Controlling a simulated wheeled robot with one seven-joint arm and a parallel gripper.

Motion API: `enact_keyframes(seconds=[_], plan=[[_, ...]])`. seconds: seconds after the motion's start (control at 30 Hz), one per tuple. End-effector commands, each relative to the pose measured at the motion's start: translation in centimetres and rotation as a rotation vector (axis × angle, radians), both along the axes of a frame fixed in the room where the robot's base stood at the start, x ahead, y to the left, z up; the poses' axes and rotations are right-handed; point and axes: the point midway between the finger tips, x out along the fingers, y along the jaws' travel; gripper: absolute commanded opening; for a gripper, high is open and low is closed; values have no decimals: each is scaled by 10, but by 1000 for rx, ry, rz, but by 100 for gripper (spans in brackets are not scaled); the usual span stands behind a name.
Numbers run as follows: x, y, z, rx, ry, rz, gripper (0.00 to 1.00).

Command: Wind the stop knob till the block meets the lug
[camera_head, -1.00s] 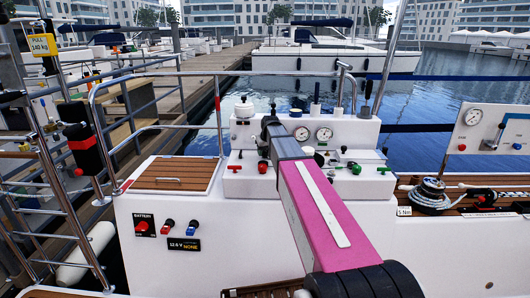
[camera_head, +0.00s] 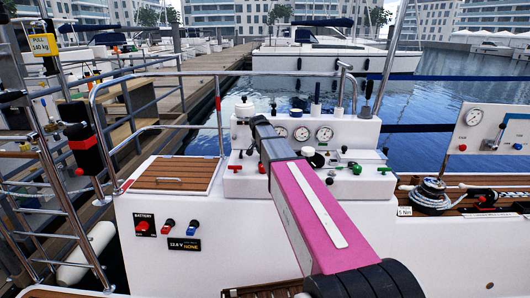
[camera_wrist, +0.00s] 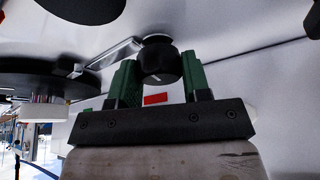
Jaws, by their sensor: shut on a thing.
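In the wrist view a round black knob (camera_wrist: 160,63) with a small white mark sits between the two green fingers of my gripper (camera_wrist: 162,72). My gripper is shut on this knob. A flat silver bar (camera_wrist: 108,62) runs off to the left from near the knob's base. I cannot tell for sure which parts are the block and the lug. In the head view my pink arm reaches over the white console (camera_head: 365,184), and my gripper and the knob are hidden behind it.
A large dark disc (camera_wrist: 50,82) stands close on the left in the wrist view, with another dark round part (camera_wrist: 85,8) above. The console carries gauges (camera_head: 324,134), a green knob (camera_head: 356,169) and other controls. A rope winch (camera_head: 432,190) is at right.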

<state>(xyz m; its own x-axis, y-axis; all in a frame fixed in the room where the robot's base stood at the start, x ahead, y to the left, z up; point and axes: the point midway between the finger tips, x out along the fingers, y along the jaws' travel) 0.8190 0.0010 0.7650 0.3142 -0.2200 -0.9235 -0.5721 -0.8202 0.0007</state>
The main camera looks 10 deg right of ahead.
Motion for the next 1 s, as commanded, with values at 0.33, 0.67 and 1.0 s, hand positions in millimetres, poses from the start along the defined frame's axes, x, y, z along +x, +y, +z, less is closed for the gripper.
enact_keyframes(seconds=[0.33, 0.67, 1.0], plan=[[0, 0, 0, 2, 1, -74, 20], [0, 0, 0, 2, 2, -78, 20], [0, 0, 0, 1, 1, -77, 69]])
